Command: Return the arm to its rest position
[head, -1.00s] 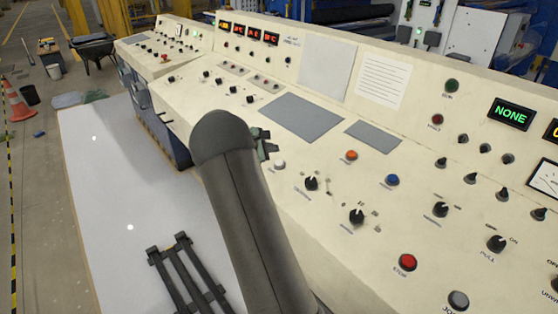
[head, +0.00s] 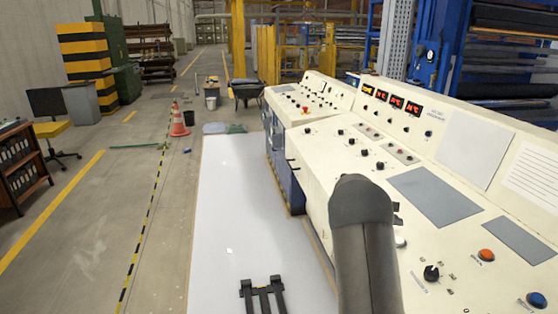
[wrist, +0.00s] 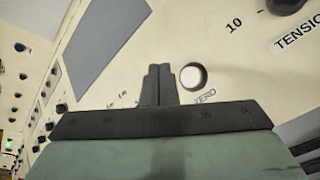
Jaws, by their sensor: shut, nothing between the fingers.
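My arm (head: 362,235) rises from the bottom of the head view, in front of the control console. My gripper (wrist: 158,84) shows in the wrist view with its two dark fingers together and nothing between them. It is over the cream console panel (wrist: 115,85), beside a white round button (wrist: 193,76) marked ZERO. I cannot tell how far above the panel the fingertips are. In the head view the arm hides most of the gripper; only a small dark part shows at its right.
The long cream console (head: 345,160) with knobs, buttons and red displays fills the right. A pale platform (head: 225,215) lies to its left. An orange cone (head: 178,122), a wheelbarrow (head: 248,90) and a shelf (head: 22,165) stand farther left. The floor between is mostly open.

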